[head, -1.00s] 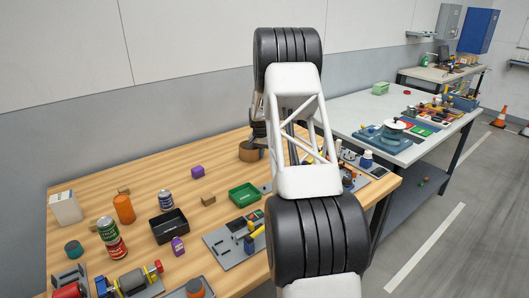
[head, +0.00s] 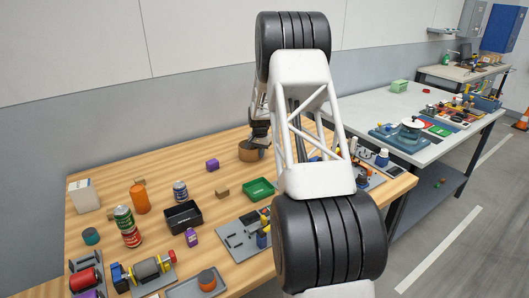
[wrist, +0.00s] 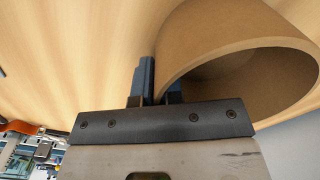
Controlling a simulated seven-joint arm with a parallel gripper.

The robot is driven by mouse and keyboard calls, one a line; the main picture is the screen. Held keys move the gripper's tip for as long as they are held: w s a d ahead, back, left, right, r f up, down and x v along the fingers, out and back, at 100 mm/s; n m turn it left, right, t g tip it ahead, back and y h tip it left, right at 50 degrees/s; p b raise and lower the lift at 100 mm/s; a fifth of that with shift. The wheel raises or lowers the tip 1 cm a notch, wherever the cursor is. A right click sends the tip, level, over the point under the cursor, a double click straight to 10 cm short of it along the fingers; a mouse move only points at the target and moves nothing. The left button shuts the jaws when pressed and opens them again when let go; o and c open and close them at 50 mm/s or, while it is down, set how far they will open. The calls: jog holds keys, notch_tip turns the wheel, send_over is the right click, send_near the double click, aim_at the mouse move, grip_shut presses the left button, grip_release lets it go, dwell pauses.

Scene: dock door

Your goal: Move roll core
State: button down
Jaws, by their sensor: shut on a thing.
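The roll core (head: 247,154) is a short, wide brown cardboard ring. In the head view it is at the back of the wooden table, partly hidden by my arm. In the wrist view the roll core (wrist: 215,32) fills the upper right, and its hollow inside shows. My gripper (wrist: 157,90) is shut on the core's wall, one finger outside and the other on the inner side. In the head view my gripper (head: 258,138) is just above the core's rim. I cannot tell whether the core touches the table.
Cans and an orange cylinder (head: 140,199) are at the left. Bare wood (head: 150,165) lies left of the core. The wall is behind.

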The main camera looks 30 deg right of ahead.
aim_at(253, 154)
jog(key=shift+a, duration=1.9)
jog(key=c, duration=1.2)
grip_release()
notch_tip(253, 154, up, 8)
jog(key=shift+f, duration=0.1)
